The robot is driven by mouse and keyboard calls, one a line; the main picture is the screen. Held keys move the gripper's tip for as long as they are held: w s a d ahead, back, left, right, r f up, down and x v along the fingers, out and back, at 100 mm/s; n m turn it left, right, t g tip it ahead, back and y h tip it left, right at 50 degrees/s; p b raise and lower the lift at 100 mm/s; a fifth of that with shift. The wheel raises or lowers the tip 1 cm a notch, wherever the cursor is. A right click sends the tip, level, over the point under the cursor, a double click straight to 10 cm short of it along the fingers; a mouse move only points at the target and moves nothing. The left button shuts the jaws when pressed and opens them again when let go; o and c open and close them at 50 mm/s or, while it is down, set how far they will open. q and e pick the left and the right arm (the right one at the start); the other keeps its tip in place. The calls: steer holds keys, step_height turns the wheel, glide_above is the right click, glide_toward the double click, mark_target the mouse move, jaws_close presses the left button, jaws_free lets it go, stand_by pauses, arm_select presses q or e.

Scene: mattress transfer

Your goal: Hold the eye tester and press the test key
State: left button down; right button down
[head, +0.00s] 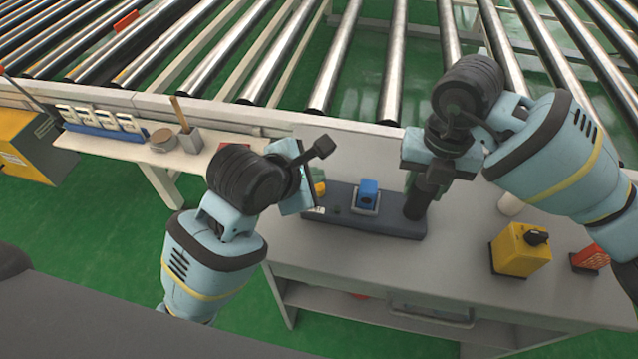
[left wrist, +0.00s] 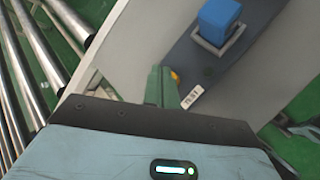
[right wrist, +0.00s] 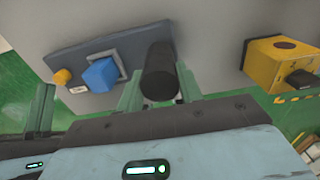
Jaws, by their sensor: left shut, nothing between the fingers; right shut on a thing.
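A dark grey panel (head: 384,222) lies on the table and carries a blue block in a light frame (head: 367,196), a yellow button (head: 320,189) and a black upright cylinder (head: 416,206). A small white label (left wrist: 192,97) sits beside the yellow button, which also shows in the right wrist view (right wrist: 63,76). My right gripper (head: 411,186) is shut on the black cylinder, with one finger on each side of it in the right wrist view (right wrist: 159,82). My left gripper (left wrist: 160,76) is shut and empty, its tips close to the yellow button; contact cannot be told.
A yellow box with a black knob (head: 520,250) and a red item (head: 590,258) stand to the right on the grey table (head: 462,262). A roller conveyor (head: 341,60) runs behind. A side shelf (head: 196,155) holds a blue rack and small containers.

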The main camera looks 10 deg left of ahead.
arm_select(q)
steer(key=shift+f, duration=0.1)
arm_select(e)
steer(key=shift+r, duration=0.1)
stand_by(0.3)
arm_select(q)
steer(key=shift+f, duration=0.35)
steer(key=shift+f, duration=0.85)
stand_by(1.3)
steer(key=shift+r, duration=1.3)
steer(key=shift+r, duration=2.55)
arm_select(e)
steer(key=c, duration=0.9)
jaws_free()
